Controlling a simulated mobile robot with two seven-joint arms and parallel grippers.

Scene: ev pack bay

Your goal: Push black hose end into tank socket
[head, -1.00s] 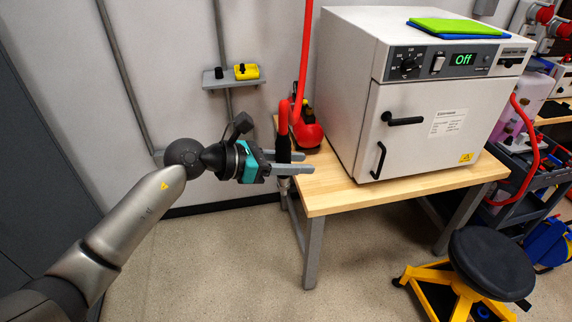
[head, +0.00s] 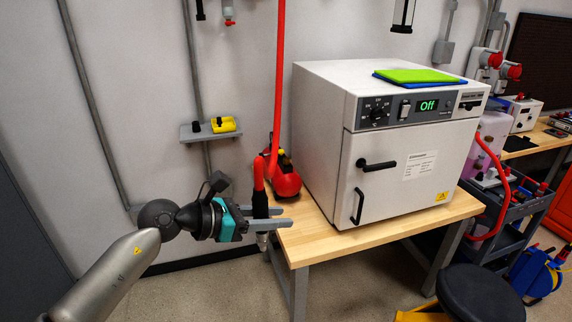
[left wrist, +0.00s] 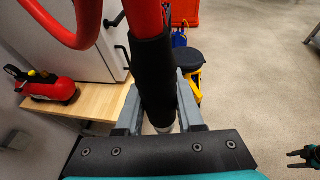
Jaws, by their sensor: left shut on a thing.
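My left gripper (head: 270,217) is shut on the black sleeve (head: 261,205) of a red hose (head: 278,90). The sleeve hangs nearly upright beside the wooden table's left edge, with a pale metallic tip (head: 263,242) below the fingers. In the left wrist view the black hose end (left wrist: 155,80) runs between both fingers.
A white oven (head: 400,150) with green and blue cloths on top fills most of the wooden table (head: 340,245). A dark cart (head: 497,228) and black stool (head: 480,295) stand right. Floor left of the table is clear.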

